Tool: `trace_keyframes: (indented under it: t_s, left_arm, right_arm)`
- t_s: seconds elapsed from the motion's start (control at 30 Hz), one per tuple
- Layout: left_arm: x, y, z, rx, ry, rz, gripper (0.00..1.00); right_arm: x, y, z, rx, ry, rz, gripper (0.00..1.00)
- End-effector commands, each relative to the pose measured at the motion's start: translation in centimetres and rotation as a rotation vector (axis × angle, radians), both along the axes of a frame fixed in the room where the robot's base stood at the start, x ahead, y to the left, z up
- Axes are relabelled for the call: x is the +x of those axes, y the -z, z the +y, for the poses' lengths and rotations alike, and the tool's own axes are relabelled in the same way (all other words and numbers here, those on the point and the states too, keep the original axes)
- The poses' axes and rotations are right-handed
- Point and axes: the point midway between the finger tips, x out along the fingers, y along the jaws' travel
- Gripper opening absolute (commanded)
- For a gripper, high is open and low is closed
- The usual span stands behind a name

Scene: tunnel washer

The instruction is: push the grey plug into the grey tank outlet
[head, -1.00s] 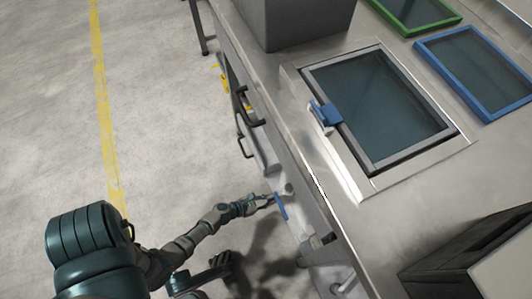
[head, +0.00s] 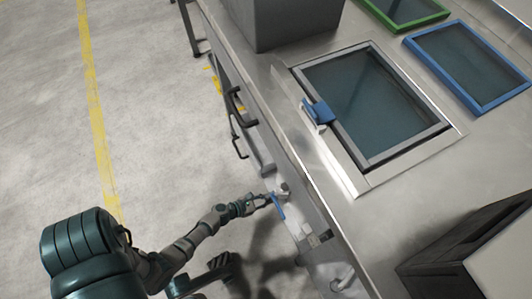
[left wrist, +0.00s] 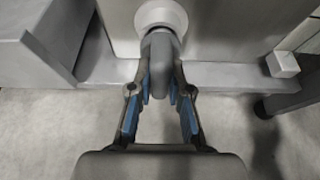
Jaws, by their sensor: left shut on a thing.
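The grey plug (left wrist: 162,62) is a rounded piece between the fingertips of my left gripper (left wrist: 161,78) in the left wrist view. My left gripper is shut on it, with blue pads along the fingers. The plug points at the pale round outlet (left wrist: 161,14) on the tank wall and overlaps its ring. I cannot tell how deep the plug sits, as its front end is hidden. In the head view my left gripper (head: 271,199) is low against the tank's side, beside a small grey fitting. My right gripper is not in view.
The steel counter (head: 340,217) runs above the outlet, with a grey-framed tank window (head: 375,105) and a blue clip (head: 320,111). Black handles (head: 237,105) stick out of the side wall. A small block (left wrist: 283,64) is right of the outlet. Floor (head: 150,120) at left is clear.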

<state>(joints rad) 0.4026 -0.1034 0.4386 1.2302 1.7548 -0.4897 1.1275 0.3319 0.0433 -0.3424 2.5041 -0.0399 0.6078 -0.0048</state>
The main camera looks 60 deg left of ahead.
Motion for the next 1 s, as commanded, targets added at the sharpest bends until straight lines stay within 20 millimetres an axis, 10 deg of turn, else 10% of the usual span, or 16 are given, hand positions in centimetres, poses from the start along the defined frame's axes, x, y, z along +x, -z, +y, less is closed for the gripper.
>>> trace_keyframes:
  t_s: [0.33,0.37,0.47,1.0]
  left_arm:
    - [0.1,0.0,0.0,0.0,0.0,-0.001,0.0]
    - [0.1,0.0,0.0,0.0,0.0,-0.001,0.25]
    - [0.1,0.0,0.0,0.0,0.0,-0.001,0.47]
    - [-1.1,-0.4,0.1,0.0,0.0,0.001,0.47]
  right_arm:
    - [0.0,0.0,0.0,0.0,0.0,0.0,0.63]
    - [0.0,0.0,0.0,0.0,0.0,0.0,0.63]
    - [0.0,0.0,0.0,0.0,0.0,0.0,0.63]
    - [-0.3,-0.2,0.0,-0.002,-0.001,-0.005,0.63]
